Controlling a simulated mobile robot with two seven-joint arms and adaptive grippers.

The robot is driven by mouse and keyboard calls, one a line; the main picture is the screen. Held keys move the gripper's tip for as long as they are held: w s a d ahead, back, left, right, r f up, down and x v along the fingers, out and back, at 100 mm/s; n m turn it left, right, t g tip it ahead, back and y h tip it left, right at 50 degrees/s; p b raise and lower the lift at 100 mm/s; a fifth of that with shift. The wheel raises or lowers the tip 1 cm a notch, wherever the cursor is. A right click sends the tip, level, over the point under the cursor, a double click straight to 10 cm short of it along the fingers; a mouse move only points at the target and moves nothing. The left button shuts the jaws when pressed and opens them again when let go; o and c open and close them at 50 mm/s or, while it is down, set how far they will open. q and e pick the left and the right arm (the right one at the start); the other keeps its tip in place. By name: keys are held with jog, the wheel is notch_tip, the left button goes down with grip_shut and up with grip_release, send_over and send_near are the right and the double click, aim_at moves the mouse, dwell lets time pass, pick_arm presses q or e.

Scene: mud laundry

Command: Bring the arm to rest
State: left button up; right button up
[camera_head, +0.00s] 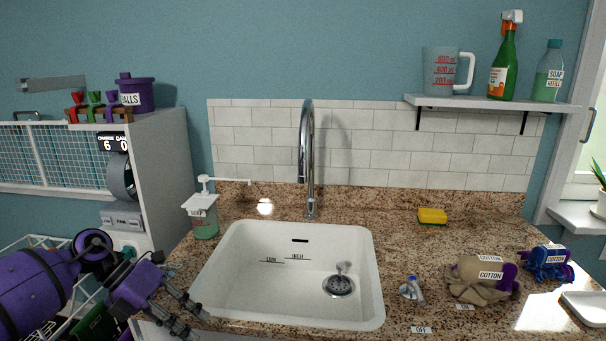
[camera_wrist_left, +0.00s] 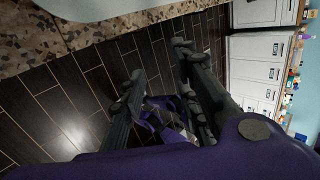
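My left arm enters the head view from the lower left, purple with dark joints. My left gripper (camera_head: 196,322) hangs over the front-left edge of the granite counter (camera_head: 395,290), left of the sink. Its two dark fingers are apart with a gap between them. In the left wrist view the open fingers of my left gripper (camera_wrist_left: 157,62) point out over the dark tiled floor (camera_wrist_left: 70,110), with nothing held between them. A purple part lower down shows past the gap; I cannot tell which part. My right gripper is not seen in the head view.
The white sink (camera_head: 250,300) is empty. Soap dispenser (camera_head: 203,215), tall faucet (camera_head: 308,150) and yellow sponge (camera_head: 432,216) stand around it. A grey cabinet (camera_head: 165,165) and wire rack (camera_head: 35,255) are near my left arm.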

pick_arm(q)
jog(key=s+d+f+n+t+h+p, duration=0.1)
jog(key=s+d+f+n+t+h, duration=0.3)
jog(key=d, duration=0.3)
jog(key=s+d+f+n+t+h+p, duration=0.1)
jog(key=s+d+n+t+h, duration=0.25)
jog(key=d+n, duration=0.35)
jog(key=s+a+f+n+y+p, duration=0.1)
jog(key=s+a+f+n+y, duration=0.1)
jog(key=s+f+n+y, duration=0.3)
jog(key=s+a+f+n+y+p, duration=0.1)
jog(key=s+a+f+n+y, duration=0.2)
jog(key=s+f+n+y, duration=0.2)
jog(key=s+a+f+n+t+y+p, duration=0.1)
jog(key=s+f+n+y, duration=0.4)
jog(key=s+f+n, duration=0.5)
jog(key=s+a+n, duration=0.1)
jog(key=s+n, duration=0.4)
jog(key=s, duration=0.3)
jog(key=shift+s+a+n, duration=0.2)
jog(key=shift+s+n, duration=0.05)
jog(key=shift+n, duration=0.05)
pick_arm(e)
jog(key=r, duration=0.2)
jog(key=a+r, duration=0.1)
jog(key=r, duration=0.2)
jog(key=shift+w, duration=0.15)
